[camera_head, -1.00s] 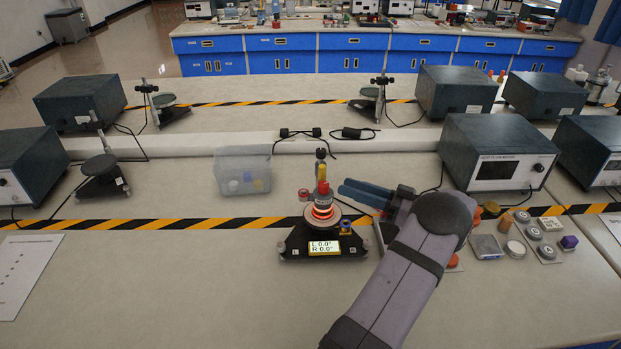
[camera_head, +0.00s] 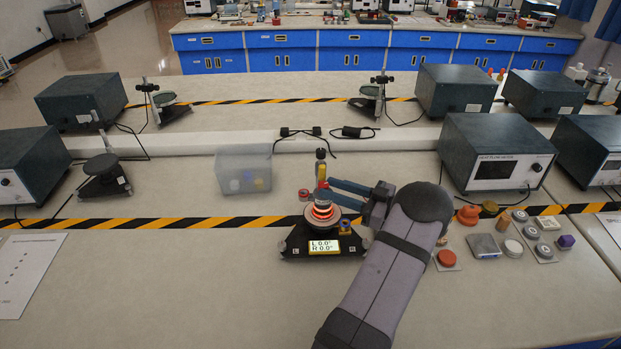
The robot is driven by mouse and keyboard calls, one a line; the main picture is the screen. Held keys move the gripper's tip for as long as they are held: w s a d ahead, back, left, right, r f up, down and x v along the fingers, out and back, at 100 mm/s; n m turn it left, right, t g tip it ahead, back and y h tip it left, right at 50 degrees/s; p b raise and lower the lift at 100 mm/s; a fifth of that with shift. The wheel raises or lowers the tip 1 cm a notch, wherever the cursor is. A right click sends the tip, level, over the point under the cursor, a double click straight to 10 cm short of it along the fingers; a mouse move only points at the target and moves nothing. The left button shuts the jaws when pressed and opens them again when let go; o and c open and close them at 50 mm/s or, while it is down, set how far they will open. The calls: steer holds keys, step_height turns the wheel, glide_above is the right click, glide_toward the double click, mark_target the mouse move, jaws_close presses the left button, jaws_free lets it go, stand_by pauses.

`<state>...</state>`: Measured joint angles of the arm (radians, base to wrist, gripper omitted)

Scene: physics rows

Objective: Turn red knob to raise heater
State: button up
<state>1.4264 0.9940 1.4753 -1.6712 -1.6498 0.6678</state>
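The instrument (camera_head: 309,239) stands on the bench at picture centre, on a black base with a lit display reading L 0.0° and R 0.0°. A glowing orange-red heater ring (camera_head: 322,211) sits above the display.
A clear plastic bin (camera_head: 243,172) stands behind left. A grey heat-flow meter box (camera_head: 494,155) stands behind right. Small items, including a red button (camera_head: 446,258) and a grey block (camera_head: 483,246), lie right of my arm. The bench at front left is clear apart from a paper sheet (camera_head: 28,270).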

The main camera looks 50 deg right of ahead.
steer(key=p+x, duration=0.2)
steer(key=x, duration=0.5)
steer(key=shift+w, duration=0.15)
steer(key=shift+c, duration=0.4)
jaws_close()
steer(key=shift+f, duration=0.15)
